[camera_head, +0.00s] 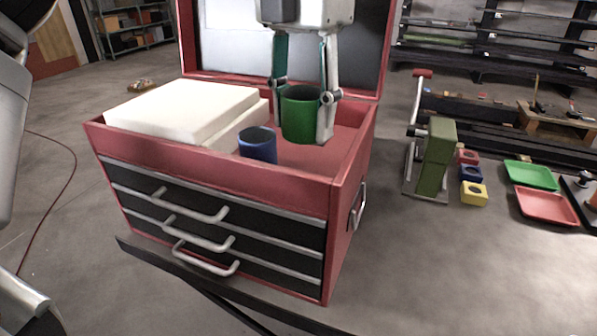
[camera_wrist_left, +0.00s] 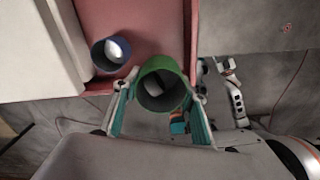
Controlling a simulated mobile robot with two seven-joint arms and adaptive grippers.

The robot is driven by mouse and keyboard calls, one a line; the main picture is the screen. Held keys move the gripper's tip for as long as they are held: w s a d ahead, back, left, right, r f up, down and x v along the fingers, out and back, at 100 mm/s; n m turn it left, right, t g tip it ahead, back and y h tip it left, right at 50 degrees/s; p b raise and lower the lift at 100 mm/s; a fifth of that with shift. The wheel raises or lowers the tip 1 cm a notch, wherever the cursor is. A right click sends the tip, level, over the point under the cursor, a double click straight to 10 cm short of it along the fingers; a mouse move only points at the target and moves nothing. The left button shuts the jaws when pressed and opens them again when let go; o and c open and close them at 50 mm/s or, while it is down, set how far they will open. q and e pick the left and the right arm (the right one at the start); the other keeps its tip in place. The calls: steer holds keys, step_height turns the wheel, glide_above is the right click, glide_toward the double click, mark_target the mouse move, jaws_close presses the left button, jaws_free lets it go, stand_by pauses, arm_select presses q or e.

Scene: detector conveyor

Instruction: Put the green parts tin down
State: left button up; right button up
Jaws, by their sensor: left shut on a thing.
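The green parts tin (camera_head: 300,118) is upright between the fingers of my left gripper (camera_head: 303,100), which is shut on it. It hangs over the open top tray of the red tool chest (camera_head: 345,183); I cannot tell whether its base touches the tray floor. In the left wrist view the green tin (camera_wrist_left: 144,80) shows its open mouth between the fingertips. A blue tin (camera_head: 258,146) stands in the tray to its left, apart from it, and also shows in the left wrist view (camera_wrist_left: 98,60). My right gripper is not in view.
White blocks (camera_head: 185,108) fill the left of the tray. The raised lid (camera_head: 235,50) stands behind. The tray floor (camera_head: 345,125) is bare right of the tin. A green press (camera_head: 437,155), small coloured blocks (camera_head: 472,193) and green (camera_head: 530,175) and red trays (camera_head: 547,206) lie right.

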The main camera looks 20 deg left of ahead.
arm_select(q)
step_height(320, 180, down, 9)
steer(key=shift+f, duration=0.1)
stand_by(0.4)
steer(key=shift+b, duration=0.3)
steer(key=shift+f, duration=0.15)
steer(key=o, duration=0.9)
step_height(320, 180, up, 12)
steer(key=shift+r+p, duration=0.2)
steer(key=shift+p, duration=0.35)
steer(key=shift+s, duration=0.1)
